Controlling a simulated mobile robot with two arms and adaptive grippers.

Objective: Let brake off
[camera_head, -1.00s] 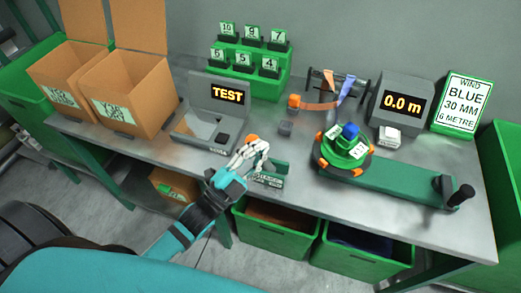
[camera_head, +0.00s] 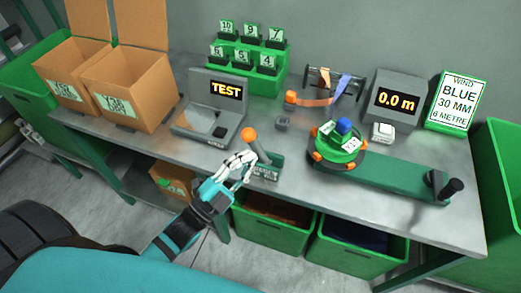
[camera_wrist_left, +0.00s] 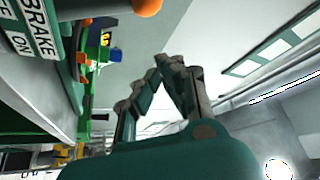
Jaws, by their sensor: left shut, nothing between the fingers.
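The brake lever stands at the table's front edge, with an orange knob (camera_head: 249,134) on a dark lever that leans up and left from its green base (camera_head: 268,166). My left gripper (camera_head: 248,158) is shut and empty, just in front of the lever and below the knob. In the left wrist view, the shut fingertips (camera_wrist_left: 172,60) are apart from the orange knob (camera_wrist_left: 147,6) at the top edge. The brake label (camera_wrist_left: 38,30), with "ON" readable, shows at upper left there. My right gripper is not in view.
Right of the lever is a green reel (camera_head: 338,150) with orange pegs on a green arm with a crank handle (camera_head: 452,190). A grey "TEST" unit (camera_head: 208,120) stands behind left. Green bins (camera_head: 270,220) sit under the table.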

